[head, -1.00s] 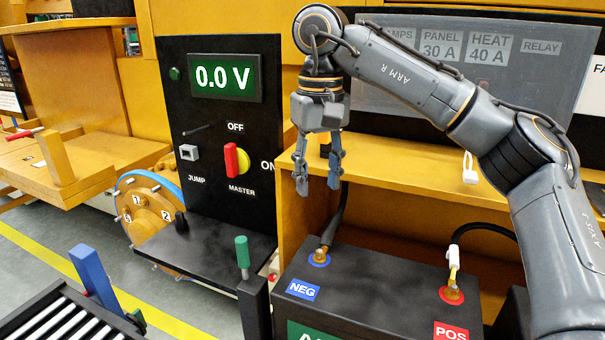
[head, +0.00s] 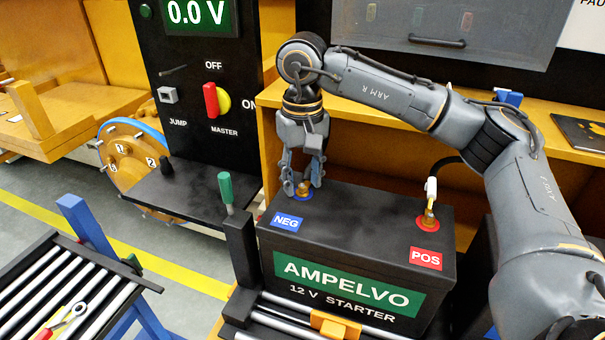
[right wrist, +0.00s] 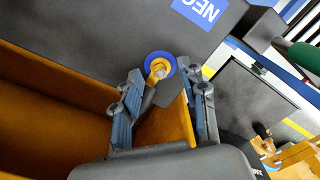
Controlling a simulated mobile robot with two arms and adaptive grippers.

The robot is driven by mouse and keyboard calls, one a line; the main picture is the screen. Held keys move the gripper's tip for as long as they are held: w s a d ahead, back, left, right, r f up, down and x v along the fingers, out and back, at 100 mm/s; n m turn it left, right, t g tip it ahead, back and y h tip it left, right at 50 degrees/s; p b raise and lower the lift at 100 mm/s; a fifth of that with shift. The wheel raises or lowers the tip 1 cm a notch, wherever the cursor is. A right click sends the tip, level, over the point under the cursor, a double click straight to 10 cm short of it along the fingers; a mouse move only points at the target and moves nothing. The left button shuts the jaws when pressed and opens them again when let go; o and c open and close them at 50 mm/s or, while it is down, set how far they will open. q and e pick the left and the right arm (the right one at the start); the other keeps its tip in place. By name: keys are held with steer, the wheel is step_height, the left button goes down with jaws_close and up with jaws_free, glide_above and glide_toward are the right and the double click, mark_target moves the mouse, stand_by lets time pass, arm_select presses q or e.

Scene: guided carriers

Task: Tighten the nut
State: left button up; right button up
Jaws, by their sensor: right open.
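The black battery (head: 352,220) stands on rollers, with a blue NEG label and a red POS label on top. The NEG terminal (head: 303,193) has a brass-coloured clamp and a blue ring. In the right wrist view, a small silver nut (right wrist: 160,69) appears on that clamp. My right gripper (head: 304,184) points down at the NEG terminal, its open fingers on either side of it. In the right wrist view the open fingertips (right wrist: 161,72) flank the clamp, with gaps visible; contact is unclear. The POS terminal (head: 428,219) has a clamp and red ring. My left gripper is out of view.
The black panel (head: 200,70) reads 0.0 V, with a red master switch (head: 211,99). A green-handled lever (head: 226,190) stands left of the battery. A tool (head: 62,320) lies on the roller stand (head: 40,268). An orange shelf (head: 400,115) runs behind the battery.

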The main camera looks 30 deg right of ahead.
steer(key=shift+w+f, duration=0.1)
steer(key=shift+c, duration=0.3)
jaws_close()
steer(key=m, duration=0.2)
steer(key=shift+m+b, duration=0.3)
steer(key=m, duration=0.3)
